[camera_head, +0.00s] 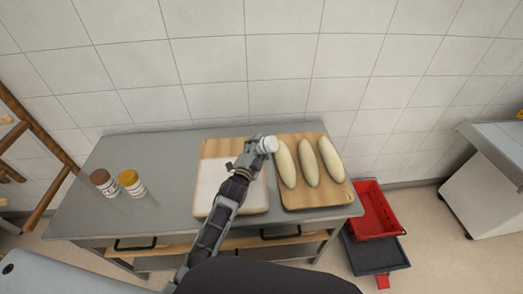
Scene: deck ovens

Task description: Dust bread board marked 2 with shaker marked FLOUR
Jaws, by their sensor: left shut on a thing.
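My left gripper (256,148) is shut on a white-topped shaker (268,145). It holds it over the gap between two wooden boards; the shaker looks tipped over, and its label cannot be read. The right-hand wooden board (332,198) bears three pale, long loaves side by side: a left loaf (286,165), a middle loaf (309,163) and a right loaf (331,160). The left wooden board (216,148) has a flat, whitish covering (209,185), partly hidden by my arm. No number on either board can be read. My right gripper is out of view.
A brown-lidded shaker (104,183) and a yellow-lidded shaker (132,184) stand on the left of the grey table (95,222). A red crate (370,211) stands by the table's right end. The tabletop between shakers and boards is clear.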

